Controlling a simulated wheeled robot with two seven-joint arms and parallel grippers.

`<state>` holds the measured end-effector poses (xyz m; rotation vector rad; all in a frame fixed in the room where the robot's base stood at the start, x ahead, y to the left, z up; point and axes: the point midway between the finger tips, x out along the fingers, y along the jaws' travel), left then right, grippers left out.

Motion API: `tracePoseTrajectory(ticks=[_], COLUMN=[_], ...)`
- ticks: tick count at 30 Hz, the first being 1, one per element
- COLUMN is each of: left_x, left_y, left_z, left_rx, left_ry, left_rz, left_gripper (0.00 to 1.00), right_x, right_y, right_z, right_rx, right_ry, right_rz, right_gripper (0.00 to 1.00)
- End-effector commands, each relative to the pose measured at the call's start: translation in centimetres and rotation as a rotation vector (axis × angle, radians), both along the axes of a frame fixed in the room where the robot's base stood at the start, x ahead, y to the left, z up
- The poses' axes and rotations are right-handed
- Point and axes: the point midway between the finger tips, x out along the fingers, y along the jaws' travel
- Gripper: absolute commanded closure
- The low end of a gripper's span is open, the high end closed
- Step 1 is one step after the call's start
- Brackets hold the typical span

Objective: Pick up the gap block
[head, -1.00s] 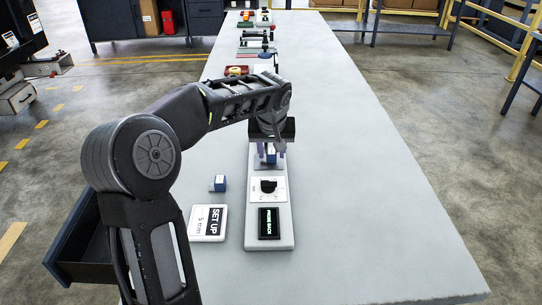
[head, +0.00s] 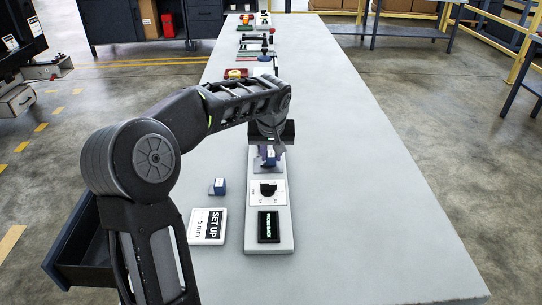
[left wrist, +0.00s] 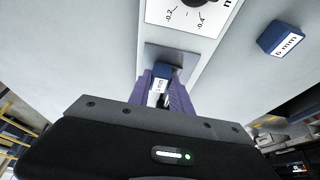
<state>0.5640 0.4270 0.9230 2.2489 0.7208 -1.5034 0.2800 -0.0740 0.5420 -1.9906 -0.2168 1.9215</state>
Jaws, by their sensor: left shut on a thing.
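My left gripper (left wrist: 166,91) has its purple fingers shut on a blue gap block (left wrist: 163,72) with a white label ending in "mm"; its number is too small to read. In the head view the left gripper (head: 269,162) points down over the far part of the grey fixture strip (head: 284,222), with the blue block between its fingers. I cannot tell whether the block still touches the plate under it. A second blue block, labelled 6 mm (left wrist: 283,39), lies apart on the bench; it also shows in the head view (head: 218,187). My right gripper is not in view.
A dial plate (head: 267,192) and a dark display reading "PROBE BACK" (head: 268,226) sit on the strip. A "SET UP 5 mm" sign (head: 207,226) lies left of it. An open drawer (head: 82,240) juts out at left. The bench's right side (head: 370,200) is clear.

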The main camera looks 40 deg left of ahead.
Motion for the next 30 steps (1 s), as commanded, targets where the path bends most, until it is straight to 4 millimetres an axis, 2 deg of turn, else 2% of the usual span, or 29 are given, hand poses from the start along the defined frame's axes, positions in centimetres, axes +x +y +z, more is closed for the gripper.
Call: tracePoseTrajectory(ticks=[5, 12, 16, 21, 30], left_x=[0.1, 0.1, 0.1, 0.0, 0.0], left_y=[0.0, 0.0, 0.0, 0.0, 0.0], left_z=[2.0, 6.8, 8.8, 9.8, 9.8], left_rx=[0.001, 0.002, 0.001, 0.001, 0.001], left_ry=[-0.004, -0.005, -0.003, 0.000, 0.000], left_rz=[0.001, 0.000, 0.001, 0.000, 0.000], left_gripper=[1.00, 1.00, 1.00, 1.00, 1.00], right_x=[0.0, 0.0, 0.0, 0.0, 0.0], right_y=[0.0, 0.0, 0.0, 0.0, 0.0], right_z=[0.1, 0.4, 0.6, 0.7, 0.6], right_rx=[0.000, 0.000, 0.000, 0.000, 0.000], right_ry=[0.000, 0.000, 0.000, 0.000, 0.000], right_rz=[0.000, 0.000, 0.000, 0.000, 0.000], right_gripper=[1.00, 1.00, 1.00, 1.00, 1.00])
